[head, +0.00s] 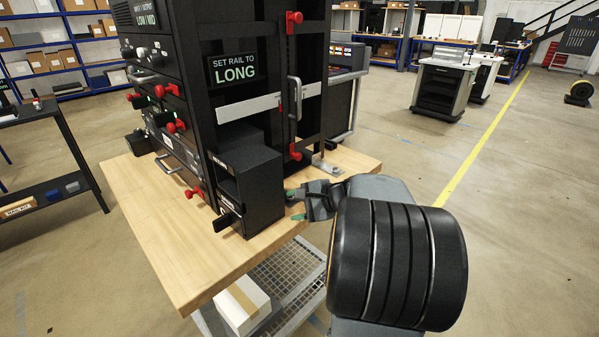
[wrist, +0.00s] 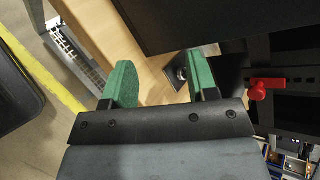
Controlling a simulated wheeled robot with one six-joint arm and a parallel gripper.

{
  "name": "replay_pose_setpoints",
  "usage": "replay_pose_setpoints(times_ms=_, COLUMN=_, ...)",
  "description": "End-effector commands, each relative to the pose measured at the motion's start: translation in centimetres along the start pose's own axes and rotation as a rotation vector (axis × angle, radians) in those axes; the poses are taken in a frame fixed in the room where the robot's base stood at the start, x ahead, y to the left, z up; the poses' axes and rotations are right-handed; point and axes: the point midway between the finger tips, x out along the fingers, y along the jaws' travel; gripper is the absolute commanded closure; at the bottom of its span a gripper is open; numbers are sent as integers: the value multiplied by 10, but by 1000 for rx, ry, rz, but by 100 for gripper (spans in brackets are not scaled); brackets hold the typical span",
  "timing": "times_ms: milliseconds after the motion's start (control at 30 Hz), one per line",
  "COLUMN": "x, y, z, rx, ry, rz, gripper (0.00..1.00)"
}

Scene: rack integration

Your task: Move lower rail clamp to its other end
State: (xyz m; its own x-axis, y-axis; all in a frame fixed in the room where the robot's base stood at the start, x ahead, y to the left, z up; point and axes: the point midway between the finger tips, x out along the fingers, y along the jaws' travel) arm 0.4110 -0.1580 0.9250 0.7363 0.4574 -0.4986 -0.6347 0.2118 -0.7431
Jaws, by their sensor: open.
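A red clamp (head: 295,153) sits low on the dark upright at the right of the rack, above the table top. Another red clamp (head: 294,20) sits high on the same upright. My gripper (head: 294,206) has green fingertips and is open and empty. It is beside the black box at the rack's foot, below and apart from the low clamp. In the wrist view my gripper (wrist: 160,62) shows both fingers spread, with a red knob (wrist: 258,90) to the right of them. I cannot tell for certain which clamp this knob is.
The rack stands on a wooden table (head: 190,265). A black box (head: 250,190) and a metal bracket (head: 326,168) stand near my gripper. A sign (head: 233,68) reads "SET RAIL TO LONG". Several red knobs line the rack's left face.

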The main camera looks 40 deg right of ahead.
Motion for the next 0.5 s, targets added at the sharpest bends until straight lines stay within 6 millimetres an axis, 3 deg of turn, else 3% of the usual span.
replay_pose_setpoints(times_ms=33, x=-4, y=-6, z=-19, rx=66, ry=1, rz=-89, gripper=47)
replay_pose_setpoints(times_ms=200, x=-31, y=-37, z=-62, rx=228, ry=-11, rz=-376, gripper=47)
replay_pose_setpoints(times_ms=400, x=-59, y=-58, z=-92, rx=316, ry=-24, rz=-585, gripper=47)
replay_pose_setpoints(times_ms=500, x=-62, y=-64, z=-98, rx=332, ry=-28, rz=-626, gripper=47)
